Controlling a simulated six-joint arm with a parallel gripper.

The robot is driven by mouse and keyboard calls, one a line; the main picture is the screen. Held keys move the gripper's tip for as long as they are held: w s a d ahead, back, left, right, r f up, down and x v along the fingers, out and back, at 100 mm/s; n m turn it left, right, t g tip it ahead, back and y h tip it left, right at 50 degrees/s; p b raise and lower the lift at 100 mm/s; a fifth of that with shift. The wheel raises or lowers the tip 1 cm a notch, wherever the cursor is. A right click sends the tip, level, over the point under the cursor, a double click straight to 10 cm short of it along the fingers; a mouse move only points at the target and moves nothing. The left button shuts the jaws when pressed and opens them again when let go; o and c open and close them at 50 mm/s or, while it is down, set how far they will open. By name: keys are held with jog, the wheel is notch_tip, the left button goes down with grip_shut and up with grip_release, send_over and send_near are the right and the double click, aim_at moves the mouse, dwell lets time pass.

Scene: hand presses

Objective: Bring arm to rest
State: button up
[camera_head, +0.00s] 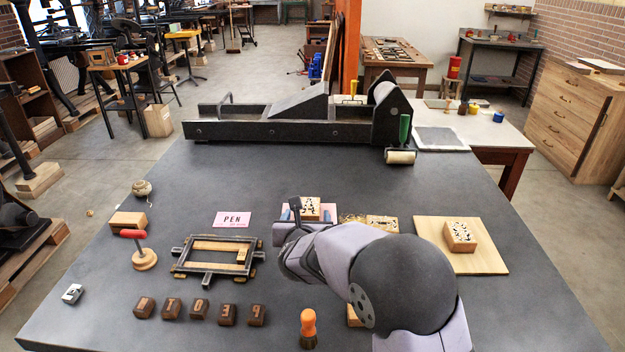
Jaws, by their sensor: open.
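My arm (360,275) rises from the near right of the dark grey bench and bends left toward its middle. My gripper (294,212) is at the far end of the arm, open, and partly hidden behind my own wrist. It is just left of a wooden block with a black pattern (310,207), which sits on a pink and blue pad. I cannot tell whether it touches the block. Nothing is visibly held.
An orange-handled brush (308,328) stands in front. A patterned block (460,237) sits on a board (488,262) at right. A press (280,128) spans the back.

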jog(key=s+d+r+m+g+h+p, duration=0.2)
jog(key=s+d+r+m+g+p, duration=0.25)
jog(key=s+d+m+p, duration=0.55)
jog(key=s+d+r+m+g+h+p, duration=0.1)
jog(key=s+d+r+m+g+p, duration=0.4)
jog(key=s+d+m, duration=0.5)
jog(key=s+r+m+g+y+p, duration=0.1)
jog(key=s+m+p, duration=0.3)
jog(key=s+m, duration=0.4)
jog(key=s+r+m+g+y+p, duration=0.1)
jog(key=s+m+g+y+p, duration=0.1)
jog(key=s+m, duration=0.6)
jog(key=shift+s+a+r+g+p, duration=0.25)
jog(key=shift+r+g+p, duration=0.25)
jog(key=shift+p, duration=0.65)
